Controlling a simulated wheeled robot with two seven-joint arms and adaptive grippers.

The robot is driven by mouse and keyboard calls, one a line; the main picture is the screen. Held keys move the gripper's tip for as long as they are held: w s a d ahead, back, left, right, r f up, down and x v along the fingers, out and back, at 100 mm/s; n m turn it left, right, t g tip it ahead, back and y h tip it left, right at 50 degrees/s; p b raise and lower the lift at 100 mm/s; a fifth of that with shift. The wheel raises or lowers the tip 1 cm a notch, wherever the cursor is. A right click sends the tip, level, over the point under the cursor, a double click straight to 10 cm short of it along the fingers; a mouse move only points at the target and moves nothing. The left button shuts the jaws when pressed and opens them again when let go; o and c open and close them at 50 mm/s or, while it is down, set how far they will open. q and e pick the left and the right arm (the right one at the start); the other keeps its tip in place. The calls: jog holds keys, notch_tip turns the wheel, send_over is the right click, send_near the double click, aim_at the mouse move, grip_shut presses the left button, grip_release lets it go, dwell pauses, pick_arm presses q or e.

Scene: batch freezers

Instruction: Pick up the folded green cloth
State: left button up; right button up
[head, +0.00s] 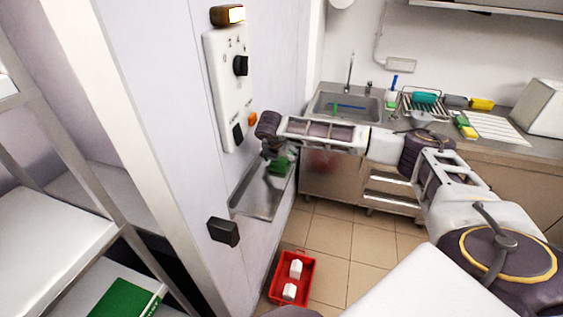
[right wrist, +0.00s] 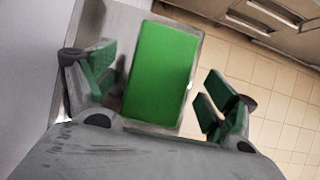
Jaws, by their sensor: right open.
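The folded green cloth (right wrist: 162,72) is a flat bright green rectangle in the right wrist view. It lies in a metal tray (head: 250,198) fixed to the light wall panel; the tray's rim also shows in the right wrist view (right wrist: 195,40). My right gripper (right wrist: 158,85) is open above the cloth, with one green-padded finger on each side of it. In the head view my right gripper (head: 276,158) is over the far part of the tray, and the cloth is largely hidden beneath it. My left gripper is not in view.
The wall panel carries a control plate (head: 228,90) with knobs and a black handle (head: 223,232). A red crate (head: 273,285) with white items stands on the tiled floor. A sink counter (head: 440,133) stands behind my right arm. Shelves (head: 60,235) stand at the left.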

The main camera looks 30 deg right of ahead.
jog(key=shift+f+b, duration=0.2)
jog(key=shift+b, duration=0.25)
dwell(0.6)
jog(key=shift+c, duration=0.3)
jog(key=c, duration=1.1)
jog(key=shift+r+p, duration=0.15)
jog(key=shift+p, duration=0.15)
